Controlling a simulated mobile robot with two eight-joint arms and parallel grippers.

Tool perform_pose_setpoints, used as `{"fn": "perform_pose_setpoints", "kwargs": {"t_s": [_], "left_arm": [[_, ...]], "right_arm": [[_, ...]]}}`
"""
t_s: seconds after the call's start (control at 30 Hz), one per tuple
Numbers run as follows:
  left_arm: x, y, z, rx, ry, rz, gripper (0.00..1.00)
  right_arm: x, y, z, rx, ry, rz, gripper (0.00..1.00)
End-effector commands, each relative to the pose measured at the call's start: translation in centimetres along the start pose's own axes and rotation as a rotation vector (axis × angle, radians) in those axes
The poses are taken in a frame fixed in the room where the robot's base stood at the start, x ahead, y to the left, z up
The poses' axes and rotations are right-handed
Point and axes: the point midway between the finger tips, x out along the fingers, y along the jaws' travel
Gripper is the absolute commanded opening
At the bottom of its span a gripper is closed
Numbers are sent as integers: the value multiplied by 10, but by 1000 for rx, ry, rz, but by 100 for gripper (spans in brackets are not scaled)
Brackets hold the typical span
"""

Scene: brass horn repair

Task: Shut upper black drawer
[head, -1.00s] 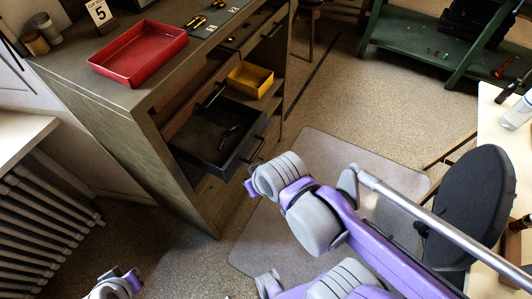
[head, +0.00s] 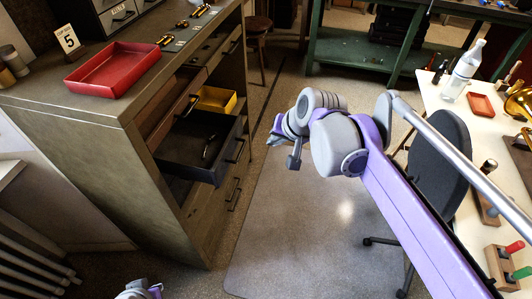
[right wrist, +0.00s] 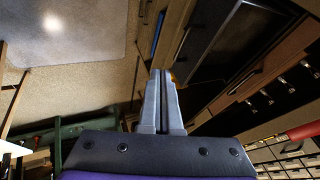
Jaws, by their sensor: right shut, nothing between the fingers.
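The upper black drawer (head: 180,160) stands pulled out of the grey-brown cabinet (head: 165,215) in the head view. A small dark tool with a pale part (head: 208,146) lies in it. A dark handle (head: 238,151) is on its front. My right gripper (head: 278,141) is to the right of the drawer front, with a gap seen between them; it is partly hidden by its wrist. In the right wrist view its fingers (right wrist: 162,74) are shut and empty, with a dark panel, probably the drawer, beyond them. Only a piece of my left arm shows at the bottom edge; its gripper is out of view.
A yellow tray (head: 215,99) sits in the cabinet behind the black drawer. A dark chair (head: 436,160) and white table (head: 440,97) stand right. The floor before the cabinet is clear.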

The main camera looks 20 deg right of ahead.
Motion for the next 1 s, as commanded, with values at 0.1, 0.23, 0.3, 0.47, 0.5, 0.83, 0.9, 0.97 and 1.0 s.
{"fn": "perform_pose_setpoints", "kwargs": {"t_s": [0.1,0.23,0.3,0.47,0.5,0.83,0.9,0.97,1.0], "left_arm": [[1,0,1,0,0,0,0],[4,0,2,0,-1,0,0],[6,0,3,0,-2,0,0],[10,0,6,0,-4,0,0],[11,0,7,0,-4,0,0],[12,0,7,0,-5,0,0],[12,0,8,0,-5,0,0],[12,0,8,0,-5,0,0],[12,0,8,0,-5,0,0]], "right_arm": [[9,0,-1,3,0,-1,0],[30,0,0,1,-1,-1,0],[45,0,0,0,-1,-1,0],[81,0,0,0,-1,-1,0],[89,0,0,1,-1,-1,0],[120,-28,2,0,-1,-2,0],[122,-31,2,0,-1,-1,0],[122,-32,2,0,0,0,0],[123,-32,2,0,0,0,0]]}}
